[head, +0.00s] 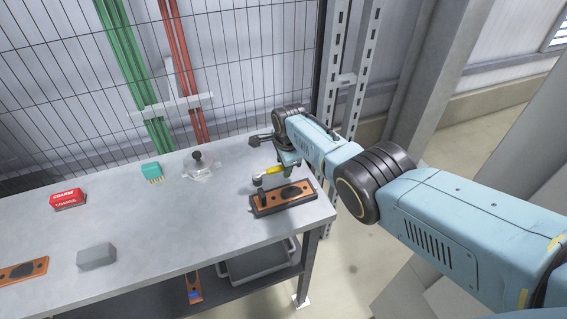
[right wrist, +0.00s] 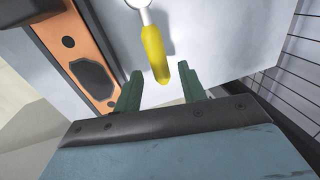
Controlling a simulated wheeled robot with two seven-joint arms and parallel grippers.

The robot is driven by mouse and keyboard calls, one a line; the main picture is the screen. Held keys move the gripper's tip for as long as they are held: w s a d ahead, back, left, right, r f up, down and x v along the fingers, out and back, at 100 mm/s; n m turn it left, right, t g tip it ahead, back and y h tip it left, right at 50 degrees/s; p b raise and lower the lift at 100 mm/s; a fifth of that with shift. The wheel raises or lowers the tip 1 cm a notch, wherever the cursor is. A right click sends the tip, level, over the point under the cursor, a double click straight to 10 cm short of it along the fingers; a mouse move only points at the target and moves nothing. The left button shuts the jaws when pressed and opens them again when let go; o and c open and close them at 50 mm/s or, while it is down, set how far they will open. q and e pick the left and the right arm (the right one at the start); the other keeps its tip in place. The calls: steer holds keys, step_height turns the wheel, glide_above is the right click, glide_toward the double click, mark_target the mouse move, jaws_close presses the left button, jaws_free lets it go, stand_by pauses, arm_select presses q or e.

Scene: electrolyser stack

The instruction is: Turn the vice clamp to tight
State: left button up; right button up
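The vice clamp's yellow handle (head: 274,170) stands at the back left of an orange plate (head: 268,199) in a dark frame, near the right end of the grey table. In the right wrist view the yellow handle (right wrist: 153,50) hangs from a pale ring, its tip between my finger ends in the picture. My right gripper (right wrist: 160,76) has its two green fingers spread, with a gap on each side of the handle. In the head view my right gripper (head: 287,159) is just above and right of the handle. Whether they touch is unclear. My left gripper is out of view.
On the table (head: 165,225) are a red box (head: 67,199), a teal box (head: 152,171), a clear piece with a black knob (head: 198,165), a grey block (head: 97,257) and another orange plate (head: 22,271). A mesh fence stands behind. The table's middle is clear.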

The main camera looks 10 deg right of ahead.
steer(key=shift+a, duration=0.1)
steer(key=shift+r+p, duration=0.5)
step_height(320, 180, up, 12)
steer(key=s+p, duration=0.2)
steer(key=p, duration=0.2)
steer(key=shift+s+d, duration=0.2)
steer(key=shift+s, duration=0.1)
